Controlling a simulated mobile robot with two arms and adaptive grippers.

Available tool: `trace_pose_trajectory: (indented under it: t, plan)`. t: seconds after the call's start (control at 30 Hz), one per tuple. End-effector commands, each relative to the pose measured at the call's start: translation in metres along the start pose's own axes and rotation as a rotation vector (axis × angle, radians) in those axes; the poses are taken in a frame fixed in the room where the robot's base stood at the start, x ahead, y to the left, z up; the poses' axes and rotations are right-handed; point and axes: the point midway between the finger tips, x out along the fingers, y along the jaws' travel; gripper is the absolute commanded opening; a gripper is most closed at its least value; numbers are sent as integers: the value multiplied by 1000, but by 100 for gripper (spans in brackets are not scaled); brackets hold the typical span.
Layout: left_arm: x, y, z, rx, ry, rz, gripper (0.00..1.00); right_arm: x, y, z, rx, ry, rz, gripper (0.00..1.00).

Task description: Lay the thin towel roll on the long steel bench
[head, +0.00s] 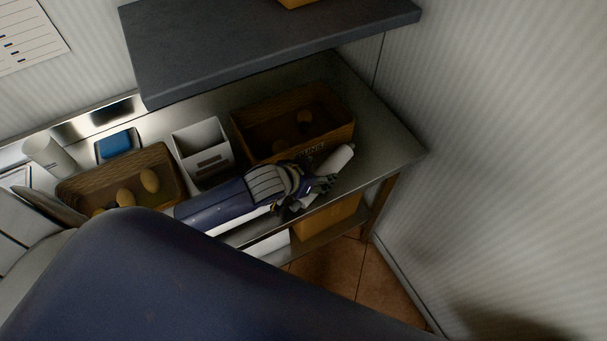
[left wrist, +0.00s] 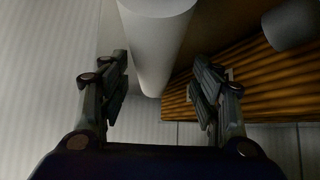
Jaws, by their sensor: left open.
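A thin white towel roll (head: 340,160) shows at the right part of the long steel bench (head: 392,148), in front of a wooden crate. I cannot tell whether it touches the bench top. My left gripper (head: 322,184) is at the roll's near end, above the bench's front edge. In the left wrist view the roll (left wrist: 158,45) runs between the two spread fingers of the left gripper (left wrist: 162,75), with gaps on both sides. The gripper is open. My right gripper is not in view.
Wooden crates (head: 345,134) (head: 70,189), a white holder (head: 203,165), a blue item (head: 118,143) and a white cup (head: 50,157) stand on the bench. A dark shelf (head: 260,45) hangs above. A ribbed wall (head: 500,130) closes the right side. A grey cylinder (left wrist: 291,25) shows in the left wrist view.

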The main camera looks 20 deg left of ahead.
Motion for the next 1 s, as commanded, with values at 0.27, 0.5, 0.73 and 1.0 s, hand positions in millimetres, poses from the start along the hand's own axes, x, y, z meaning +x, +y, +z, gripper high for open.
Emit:
trace_pose_trajectory:
  t: [0.27, 0.5, 0.73, 1.0]
  plan:
    - [-54, 0, 1, 1, 1, 0, 58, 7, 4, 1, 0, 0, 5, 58]
    - [-86, 0, 1, 1, 0, 0, 58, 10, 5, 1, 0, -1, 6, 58]
    - [-96, 0, 0, -1, 0, 0, 58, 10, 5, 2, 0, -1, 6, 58]
    - [-96, 0, 0, 0, 0, 0, 58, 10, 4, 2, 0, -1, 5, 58]
